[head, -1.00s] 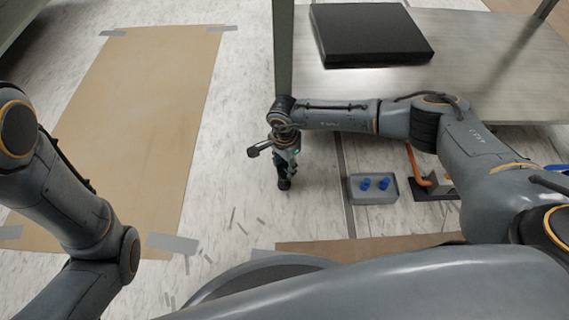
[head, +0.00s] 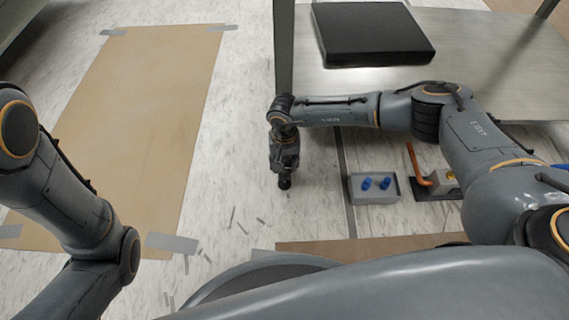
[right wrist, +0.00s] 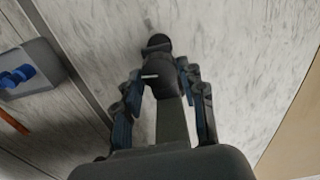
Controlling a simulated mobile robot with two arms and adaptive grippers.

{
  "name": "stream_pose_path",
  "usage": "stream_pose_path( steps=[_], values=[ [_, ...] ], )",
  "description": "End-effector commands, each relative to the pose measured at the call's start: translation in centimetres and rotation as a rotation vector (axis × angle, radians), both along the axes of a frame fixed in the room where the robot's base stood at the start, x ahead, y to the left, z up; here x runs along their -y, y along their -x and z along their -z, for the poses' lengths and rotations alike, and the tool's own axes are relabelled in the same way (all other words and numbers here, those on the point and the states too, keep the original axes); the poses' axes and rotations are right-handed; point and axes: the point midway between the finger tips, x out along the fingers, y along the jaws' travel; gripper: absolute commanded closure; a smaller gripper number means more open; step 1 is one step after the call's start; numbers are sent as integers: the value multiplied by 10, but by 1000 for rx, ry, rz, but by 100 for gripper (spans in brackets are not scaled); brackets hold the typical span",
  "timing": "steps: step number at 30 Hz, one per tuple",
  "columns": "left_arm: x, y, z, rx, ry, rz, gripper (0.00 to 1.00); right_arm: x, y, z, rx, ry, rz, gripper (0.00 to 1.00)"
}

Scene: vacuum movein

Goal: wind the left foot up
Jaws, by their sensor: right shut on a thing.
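The left foot (head: 285,183) is a small dark piece with a round pad, low over the pale floor beneath my right gripper in the head view. In the right wrist view the foot (right wrist: 158,44) shows at the far end of the fingers. My right gripper (right wrist: 160,76) points down, with its fingers on both sides of the foot's dark upper part, shut on it. A small white mark shows there. In the head view the right gripper (head: 284,165) hides much of the foot. My left gripper is out of the picture; only the left arm shows.
A grey tray (head: 374,199) with two blue pieces stands right of the gripper, beside an orange-handled tool (head: 416,165). A metal shelf (head: 480,60) with a black slab (head: 370,35) is behind. A taped brown sheet (head: 130,120) covers the left floor.

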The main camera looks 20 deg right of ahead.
Motion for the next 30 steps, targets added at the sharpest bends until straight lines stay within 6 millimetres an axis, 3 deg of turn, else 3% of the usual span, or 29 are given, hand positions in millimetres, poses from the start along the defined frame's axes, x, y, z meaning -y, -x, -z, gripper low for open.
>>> stream_pose_path(
  steps=[10,26,27,30],
  values=[
    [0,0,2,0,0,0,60,0,0,1,1,0,-136,91],
    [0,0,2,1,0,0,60,0,0,1,0,0,-159,91],
    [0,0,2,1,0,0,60,0,0,1,0,0,-159,53],
    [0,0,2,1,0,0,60,0,0,1,0,0,-158,37]
  ],
)
